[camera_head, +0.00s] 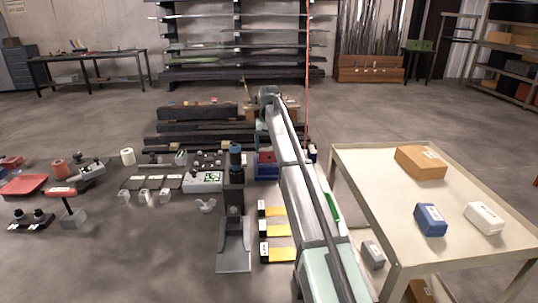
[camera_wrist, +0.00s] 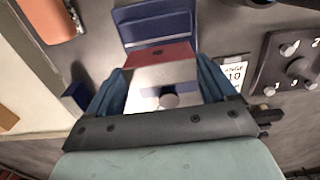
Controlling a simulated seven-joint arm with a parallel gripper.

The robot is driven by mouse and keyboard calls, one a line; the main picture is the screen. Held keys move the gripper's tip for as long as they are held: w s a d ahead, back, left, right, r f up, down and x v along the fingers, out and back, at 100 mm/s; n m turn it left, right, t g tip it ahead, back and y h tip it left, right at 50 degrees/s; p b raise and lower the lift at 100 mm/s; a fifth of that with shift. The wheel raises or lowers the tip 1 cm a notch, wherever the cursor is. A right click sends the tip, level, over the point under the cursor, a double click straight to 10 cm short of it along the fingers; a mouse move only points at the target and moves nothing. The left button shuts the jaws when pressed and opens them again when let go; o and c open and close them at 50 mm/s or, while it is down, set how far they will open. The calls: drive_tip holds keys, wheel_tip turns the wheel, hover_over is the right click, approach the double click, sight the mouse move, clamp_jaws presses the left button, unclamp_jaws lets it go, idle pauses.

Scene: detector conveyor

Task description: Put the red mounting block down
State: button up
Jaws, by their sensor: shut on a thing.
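The red mounting block (camera_wrist: 160,56) is between the two blue fingers of my gripper (camera_wrist: 162,72) in the wrist view. Its red end faces the top of the picture, and a pale grey face with a round knob shows nearer the palm. The fingers are shut on its sides. A blue tray (camera_wrist: 150,28) lies just beyond the block; I cannot tell whether they touch. In the head view a bit of red (camera_head: 267,156) shows above a blue bin (camera_head: 266,172), beside my arm, which hides most of the gripper.
A panel with several knobs (camera_wrist: 296,62) and a white label (camera_wrist: 234,72) lie right of the gripper in the wrist view. An orange-red part (camera_wrist: 55,20) is upper left. In the head view, a cart (camera_head: 375,178) with boxes stands right; several yellow-black pieces (camera_head: 277,231) lie near my arm.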

sight(269, 149)
drive_tip(key=shift+f, duration=1.55)
drive_tip(key=shift+f, duration=0.15)
drive_tip(key=o, duration=1.1)
wheel_tip(269, 149, up, 12)
